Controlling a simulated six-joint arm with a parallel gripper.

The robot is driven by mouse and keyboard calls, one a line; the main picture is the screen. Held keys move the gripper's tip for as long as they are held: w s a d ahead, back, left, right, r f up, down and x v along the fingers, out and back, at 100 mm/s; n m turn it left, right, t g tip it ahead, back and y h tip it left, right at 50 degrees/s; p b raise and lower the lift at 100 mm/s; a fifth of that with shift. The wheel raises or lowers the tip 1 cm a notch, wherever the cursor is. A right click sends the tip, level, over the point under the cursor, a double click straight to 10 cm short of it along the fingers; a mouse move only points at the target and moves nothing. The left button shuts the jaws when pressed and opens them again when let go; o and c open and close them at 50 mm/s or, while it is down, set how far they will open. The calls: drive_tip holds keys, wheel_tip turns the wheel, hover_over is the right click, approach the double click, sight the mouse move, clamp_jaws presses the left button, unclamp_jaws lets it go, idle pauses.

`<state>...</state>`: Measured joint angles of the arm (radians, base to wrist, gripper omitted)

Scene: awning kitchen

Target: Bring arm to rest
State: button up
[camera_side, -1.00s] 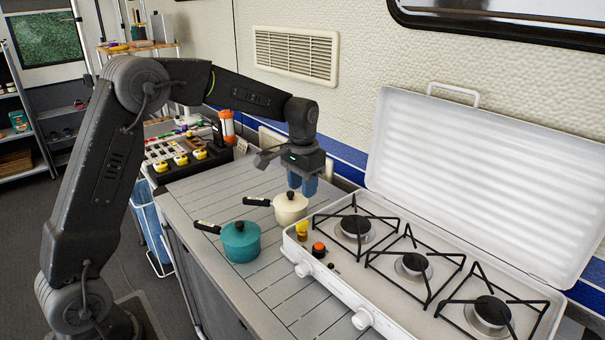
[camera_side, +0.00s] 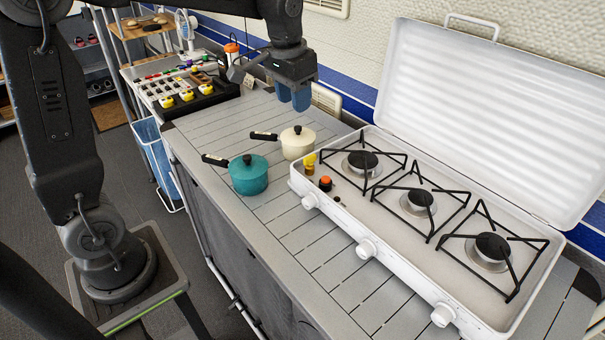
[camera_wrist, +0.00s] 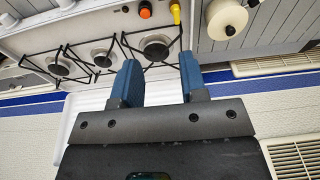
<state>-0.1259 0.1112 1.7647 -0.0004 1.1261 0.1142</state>
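My gripper (camera_side: 292,98) hangs above the back of the counter, past the cream pot, with its blue fingers pointing down. In the wrist view the two fingers (camera_wrist: 160,78) stand apart with nothing between them. The cream pot (camera_side: 298,147) stands upright with its lid on, and its handle points left. It also shows at the top of the wrist view (camera_wrist: 227,18). The teal pot (camera_side: 248,178) stands in front and to the left of it, lidded, handle to the left. My gripper touches neither pot.
A white camping stove (camera_side: 376,222) with three burners and a raised lid (camera_side: 490,110) fills the right side. Small yellow and orange-black items (camera_side: 326,183) sit at its left end. A black control panel (camera_side: 190,97) is at the back left. The slatted counter (camera_side: 340,260) is bare in front.

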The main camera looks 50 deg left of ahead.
drive_tip(key=s+d+t, duration=0.2)
drive_tip(key=s, duration=0.8)
drive_tip(key=s+d+t, duration=0.2)
drive_tip(key=s+d, duration=0.1)
drive_tip(key=s, duration=0.7)
drive_tip(key=shift+f, duration=0.15)
drive_tip(key=shift+o, duration=0.4)
idle(0.5)
